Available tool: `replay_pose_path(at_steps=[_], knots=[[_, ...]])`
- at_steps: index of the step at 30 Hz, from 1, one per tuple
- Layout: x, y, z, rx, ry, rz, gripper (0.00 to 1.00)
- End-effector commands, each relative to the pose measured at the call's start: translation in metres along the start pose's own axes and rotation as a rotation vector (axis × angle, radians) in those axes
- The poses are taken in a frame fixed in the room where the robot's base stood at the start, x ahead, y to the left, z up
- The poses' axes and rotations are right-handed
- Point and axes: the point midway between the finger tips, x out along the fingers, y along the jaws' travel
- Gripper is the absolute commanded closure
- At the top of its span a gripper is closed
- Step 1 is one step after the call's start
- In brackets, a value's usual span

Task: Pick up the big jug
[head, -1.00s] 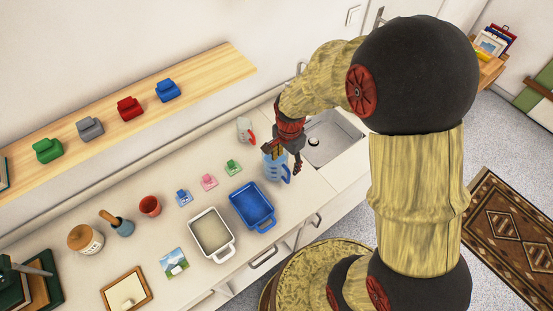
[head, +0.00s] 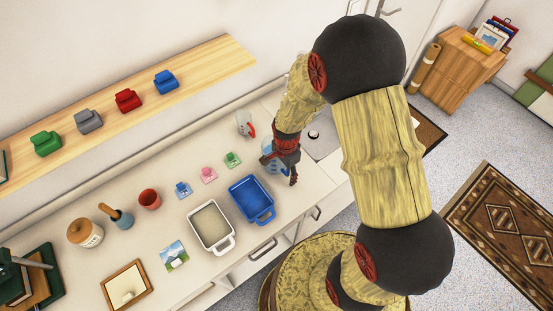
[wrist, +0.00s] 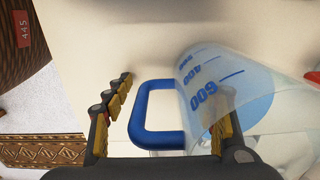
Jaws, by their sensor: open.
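The big jug (head: 274,167) is clear with blue markings and a blue handle. In the head view it stands on the counter, right of the blue tray, partly hidden by my gripper (head: 279,171). In the wrist view the jug (wrist: 235,85) shows its scale numbers, and its blue handle (wrist: 140,120) lies between the fingers of my gripper (wrist: 165,115). The gripper is open. The left finger is outside the handle; the right finger overlaps the jug's body in the picture. I cannot tell whether either finger touches it.
A smaller jug with a red handle (head: 245,125) stands behind, near the wall. The blue tray (head: 268,216) and a white tray (head: 229,249) are to the left. A small green item (head: 232,160) sits nearby. The sink (head: 322,143) is to the right.

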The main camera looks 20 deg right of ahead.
Motion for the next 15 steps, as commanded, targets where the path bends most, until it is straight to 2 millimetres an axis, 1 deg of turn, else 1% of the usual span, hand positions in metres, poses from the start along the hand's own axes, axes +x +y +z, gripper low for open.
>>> replay_pose_path(at_steps=[6, 15], knots=[[-0.0003, -0.0002, -0.0001, 0.000, 0.000, 0.000, 0.44], [-0.0005, -0.0002, -0.0001, -0.001, 0.000, 0.000, 0.61]])
